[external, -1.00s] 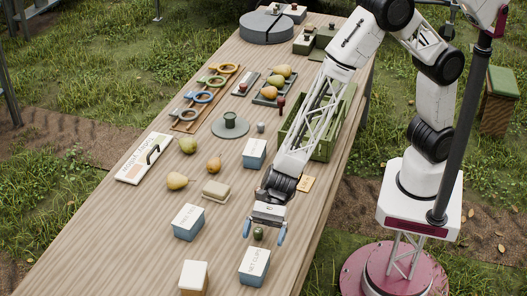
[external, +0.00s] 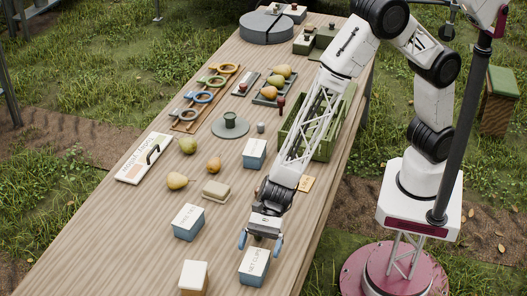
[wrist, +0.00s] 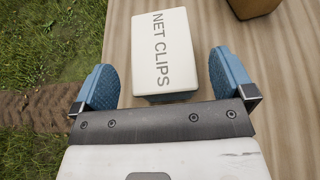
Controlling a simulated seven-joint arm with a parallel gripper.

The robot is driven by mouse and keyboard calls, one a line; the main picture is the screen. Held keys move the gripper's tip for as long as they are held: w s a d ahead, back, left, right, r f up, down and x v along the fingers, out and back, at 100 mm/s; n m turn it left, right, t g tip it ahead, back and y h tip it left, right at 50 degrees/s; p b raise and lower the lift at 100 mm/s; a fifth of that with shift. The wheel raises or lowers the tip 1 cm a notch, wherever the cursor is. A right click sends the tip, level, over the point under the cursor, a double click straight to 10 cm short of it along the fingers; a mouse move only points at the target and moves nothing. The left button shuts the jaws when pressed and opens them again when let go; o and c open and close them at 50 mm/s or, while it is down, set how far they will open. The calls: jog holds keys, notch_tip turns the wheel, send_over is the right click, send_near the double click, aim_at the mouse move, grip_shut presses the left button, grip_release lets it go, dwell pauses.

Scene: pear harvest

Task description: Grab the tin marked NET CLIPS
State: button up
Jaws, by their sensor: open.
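The tin marked NET CLIPS (external: 254,266) has a white lid and a blue body. It stands on the table near its right edge, at the bottom of the external view. In the wrist view the NET CLIPS tin (wrist: 163,52) lies ahead of my gripper, its lettering readable and its near end close to the palm. My gripper (external: 262,244) is open and empty, with blue fingertips. In the wrist view my gripper (wrist: 165,85) has one finger on each side of the tin's near end, with visible gaps to both sides.
Another blue tin with a white lid (external: 188,221) stands to the left. A tan tin with a white lid (external: 194,277) stands left of the NET CLIPS tin. A green crate (external: 323,147) stands beside my arm.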

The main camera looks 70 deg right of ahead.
aim_at(256, 255)
jog(key=shift+x, duration=1.55)
jog(key=c, duration=1.1)
